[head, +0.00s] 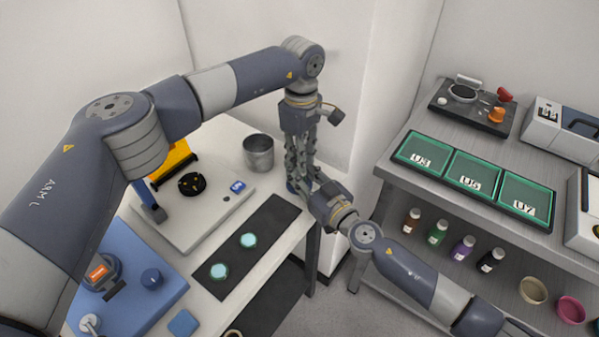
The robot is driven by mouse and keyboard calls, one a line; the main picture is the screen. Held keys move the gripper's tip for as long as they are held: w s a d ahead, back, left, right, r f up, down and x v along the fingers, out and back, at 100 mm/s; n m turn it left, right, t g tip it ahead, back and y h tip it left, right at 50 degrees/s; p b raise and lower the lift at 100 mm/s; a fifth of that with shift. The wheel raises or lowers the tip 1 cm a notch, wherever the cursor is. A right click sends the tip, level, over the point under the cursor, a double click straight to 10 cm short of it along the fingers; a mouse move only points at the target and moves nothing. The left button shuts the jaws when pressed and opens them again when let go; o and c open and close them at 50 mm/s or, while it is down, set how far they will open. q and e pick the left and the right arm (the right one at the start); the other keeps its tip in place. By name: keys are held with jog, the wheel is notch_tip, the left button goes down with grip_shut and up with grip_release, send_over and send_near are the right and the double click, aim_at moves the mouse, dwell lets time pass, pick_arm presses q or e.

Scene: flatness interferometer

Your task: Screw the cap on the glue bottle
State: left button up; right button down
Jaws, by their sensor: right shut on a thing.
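My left gripper (299,172) points down at the right end of the white table. Its fingers overlap those of my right gripper (304,188) in the picture, and I cannot tell whether it is open or shut. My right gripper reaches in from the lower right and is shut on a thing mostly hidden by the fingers. A small blue patch (291,187) shows beside the fingertips, seemingly part of the glue bottle. I cannot make out the cap or whether it sits on the bottle.
A metal cup (258,152) stands close left of the grippers. A black mat (268,224) with two pale discs lies in front. The interferometer base (190,232) is at left. The right bench holds green trays (422,152); several small bottles (437,232) stand on its lower shelf.

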pick_arm(q)
jog(key=o, duration=0.4)
jog(key=shift+w+a, duration=0.3)
jog(key=shift+a, duration=0.15)
jog(key=shift+c, duration=0.2)
pick_arm(e)
jog(key=shift+d+f, duration=0.2)
jog(key=shift+f, duration=0.15)
pick_arm(q)
jog(key=shift+s, duration=0.1)
pick_arm(e)
jog(key=shift+a, duration=0.15)
pick_arm(q)
jog(key=shift+d, duration=0.2)
